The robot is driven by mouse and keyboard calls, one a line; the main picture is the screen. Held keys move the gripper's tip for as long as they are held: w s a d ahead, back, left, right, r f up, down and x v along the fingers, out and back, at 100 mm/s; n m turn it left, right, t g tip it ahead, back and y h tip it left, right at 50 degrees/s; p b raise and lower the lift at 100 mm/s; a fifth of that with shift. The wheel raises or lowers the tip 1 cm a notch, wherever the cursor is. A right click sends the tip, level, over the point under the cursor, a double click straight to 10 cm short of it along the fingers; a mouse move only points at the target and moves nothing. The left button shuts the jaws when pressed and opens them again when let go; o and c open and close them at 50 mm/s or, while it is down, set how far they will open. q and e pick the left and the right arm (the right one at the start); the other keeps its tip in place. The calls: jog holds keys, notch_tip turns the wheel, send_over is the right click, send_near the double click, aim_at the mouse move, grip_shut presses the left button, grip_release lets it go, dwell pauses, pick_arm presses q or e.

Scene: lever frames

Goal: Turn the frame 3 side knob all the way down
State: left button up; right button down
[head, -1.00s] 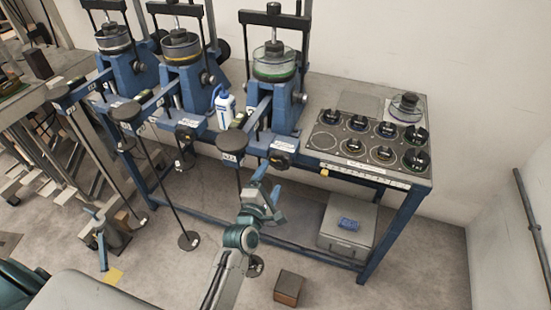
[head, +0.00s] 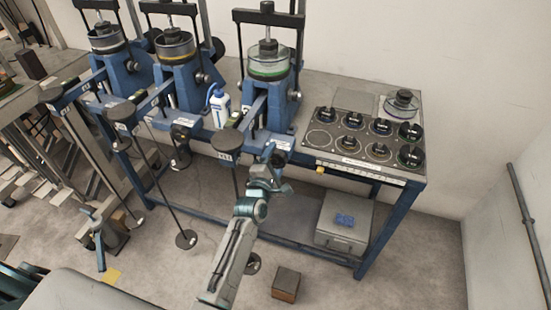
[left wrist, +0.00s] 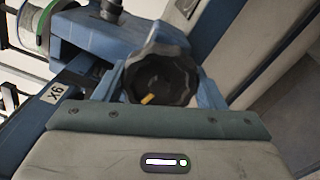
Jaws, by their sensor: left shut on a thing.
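The black lobed side knob (left wrist: 162,72) is close up in the left wrist view, with a short orange mark low on its face. My left gripper (left wrist: 161,88) is shut on it, with a blue fingertip on each side. A label shows beside the knob in the wrist view, sideways and hard to read. My right gripper is not in view.
Two more lever frames stand to the left, one in the middle (head: 187,92). A white-and-blue bottle (head: 220,108) stands between frames. Right of them is a panel of black round weights (head: 352,120). A hanging weight pan (head: 252,263) and a brown block (head: 286,284) are below.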

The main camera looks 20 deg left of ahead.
pick_arm(q)
jog(key=shift+n, duration=0.3)
jog(key=o, duration=1.3)
jog(key=shift+w, duration=0.15)
jog(key=shift+s, duration=3.05)
jog(key=shift+a, duration=0.1)
